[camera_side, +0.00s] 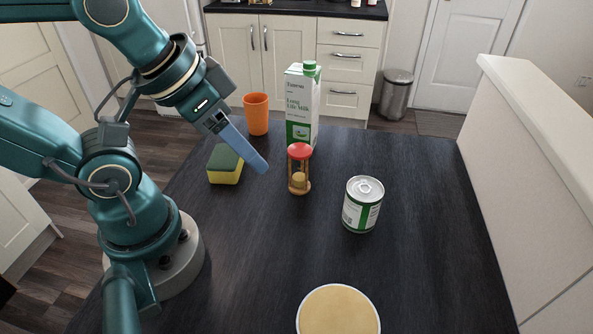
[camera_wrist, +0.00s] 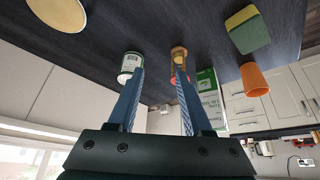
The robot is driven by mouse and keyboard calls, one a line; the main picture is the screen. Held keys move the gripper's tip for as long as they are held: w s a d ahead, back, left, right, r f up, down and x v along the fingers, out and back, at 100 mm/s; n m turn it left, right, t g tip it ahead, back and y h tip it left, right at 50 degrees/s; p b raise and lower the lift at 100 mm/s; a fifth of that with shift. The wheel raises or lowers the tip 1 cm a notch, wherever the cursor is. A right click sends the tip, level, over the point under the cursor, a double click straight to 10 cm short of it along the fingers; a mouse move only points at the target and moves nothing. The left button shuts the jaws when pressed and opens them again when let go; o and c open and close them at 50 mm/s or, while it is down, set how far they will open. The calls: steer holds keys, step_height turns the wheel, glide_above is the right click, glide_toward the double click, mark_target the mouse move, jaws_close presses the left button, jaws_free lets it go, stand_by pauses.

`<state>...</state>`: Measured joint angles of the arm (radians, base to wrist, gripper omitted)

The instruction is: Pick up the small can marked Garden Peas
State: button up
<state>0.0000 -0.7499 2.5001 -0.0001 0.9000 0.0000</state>
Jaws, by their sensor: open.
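A small white can with a green band (camera_side: 362,204) stands upright on the dark table, right of centre in the side view. Its printed label is too small for me to read there. The can also shows in the wrist view (camera_wrist: 131,62), beyond the left finger, which hides part of it. My gripper (camera_side: 262,166) is above the table, to the left of the can and apart from it. In the wrist view my two fingers (camera_wrist: 160,75) are spread with nothing between them.
A milk carton (camera_side: 303,100), an orange cup (camera_side: 256,114) and a green-yellow sponge (camera_side: 225,165) are farther back or left. A round cream-coloured item (camera_side: 338,312) is at the front. The table's right side is clear.

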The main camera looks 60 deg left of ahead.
steer(key=o, duration=0.8)
steer(key=shift+r, duration=0.1)
